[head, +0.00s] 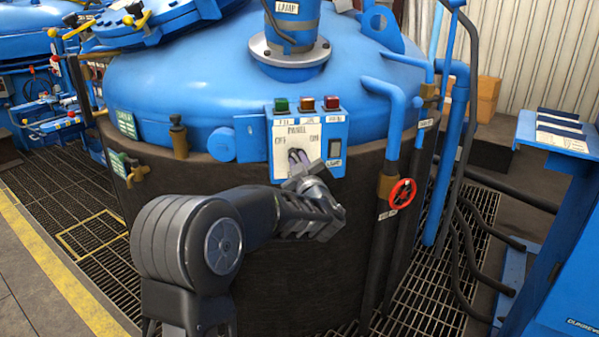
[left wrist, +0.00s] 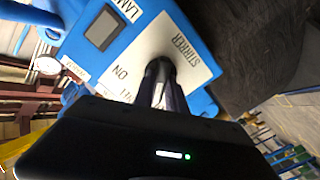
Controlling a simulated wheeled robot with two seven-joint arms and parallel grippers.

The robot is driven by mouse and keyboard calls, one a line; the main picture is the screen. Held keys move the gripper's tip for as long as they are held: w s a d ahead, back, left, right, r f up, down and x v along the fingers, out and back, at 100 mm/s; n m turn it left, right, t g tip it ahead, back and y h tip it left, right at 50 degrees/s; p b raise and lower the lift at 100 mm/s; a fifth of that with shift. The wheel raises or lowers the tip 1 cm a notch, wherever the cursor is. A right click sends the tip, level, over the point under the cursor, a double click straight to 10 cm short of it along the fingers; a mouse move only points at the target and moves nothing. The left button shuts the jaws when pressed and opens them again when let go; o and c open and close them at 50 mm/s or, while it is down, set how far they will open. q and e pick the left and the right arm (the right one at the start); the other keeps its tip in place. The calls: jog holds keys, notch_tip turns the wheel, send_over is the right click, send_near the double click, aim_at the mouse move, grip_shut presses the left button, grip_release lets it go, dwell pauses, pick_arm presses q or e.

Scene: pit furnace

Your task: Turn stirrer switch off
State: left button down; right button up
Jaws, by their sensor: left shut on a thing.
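The blue control box (head: 262,130) is on the side of the round vessel in the head view. Its white label plate (head: 310,127) has printed words, and the left wrist view shows "STIRRER" and "ON" on the plate (left wrist: 188,52). My left gripper (head: 298,160) is at the middle of this plate, with its fingers shut on the stirrer switch. The fingers also show in the left wrist view (left wrist: 160,80), pointing at the plate. They hide most of the switch, so I cannot tell which way it is turned. My right gripper is not in view.
A dark rocker switch (head: 335,148) marked lamp is just right of the plate. Green (head: 281,104), amber (head: 308,103) and red (head: 331,102) indicators top the box. Blue pipes and a red handwheel (head: 402,193) stand to the right. A blue desk (head: 555,135) is far right.

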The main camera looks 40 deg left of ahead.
pick_arm(q)
jog(key=shift+f+n+b, duration=0.15)
jog(key=shift+n+b, duration=0.55)
jog(key=shift+n, duration=0.3)
jog(key=c, duration=1.4)
grip_release()
jog(key=shift+o, duration=0.2)
jog(key=v, duration=0.8)
jog(key=shift+p, duration=0.4)
jog(key=shift+a, duration=0.1)
